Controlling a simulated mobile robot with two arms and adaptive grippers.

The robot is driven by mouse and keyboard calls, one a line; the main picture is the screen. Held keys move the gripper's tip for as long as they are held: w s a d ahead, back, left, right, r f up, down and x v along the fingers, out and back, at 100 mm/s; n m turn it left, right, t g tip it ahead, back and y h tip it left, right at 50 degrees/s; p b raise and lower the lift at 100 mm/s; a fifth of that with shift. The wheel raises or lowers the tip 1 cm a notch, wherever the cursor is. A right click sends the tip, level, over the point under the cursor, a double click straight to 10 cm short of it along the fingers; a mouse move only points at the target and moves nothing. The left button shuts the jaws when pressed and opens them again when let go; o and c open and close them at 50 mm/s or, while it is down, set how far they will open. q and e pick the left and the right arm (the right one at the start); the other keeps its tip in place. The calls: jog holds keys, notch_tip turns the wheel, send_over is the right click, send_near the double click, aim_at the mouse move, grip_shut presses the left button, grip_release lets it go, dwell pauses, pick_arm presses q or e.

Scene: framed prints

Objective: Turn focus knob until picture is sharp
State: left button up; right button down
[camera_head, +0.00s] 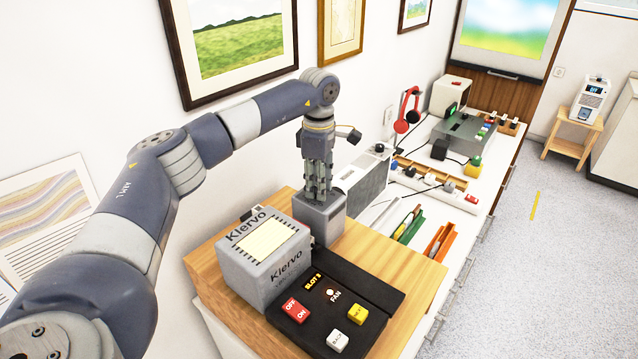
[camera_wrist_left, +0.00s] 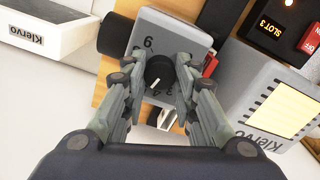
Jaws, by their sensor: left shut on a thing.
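My left gripper (camera_head: 318,190) points down over a small grey box (camera_head: 322,222) at the back of a wooden bench. In the left wrist view, the fingers of my left gripper (camera_wrist_left: 160,76) are shut on a round black knob (camera_wrist_left: 158,71), one on each side. The knob has a white pointer line and stands on the box's grey face, with numbers around it. In the head view the knob is hidden by the fingers. The picture (camera_head: 506,26) on the far screen is a blurred landscape with blue sky and green ground. My right gripper is not in view.
A grey Klervo device (camera_head: 262,275) with a pale lit panel sits close beside the grey box. A black control panel (camera_head: 335,300) with red, yellow and white buttons lies in front. A cluttered white counter (camera_head: 465,205) runs behind. Framed prints hang on the wall.

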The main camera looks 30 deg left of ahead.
pick_arm(q)
jog(key=shift+r, duration=0.1)
jog(key=o, duration=1.1)
jog(key=shift+a, duration=0.1)
notch_tip(320, 180, up, 12)
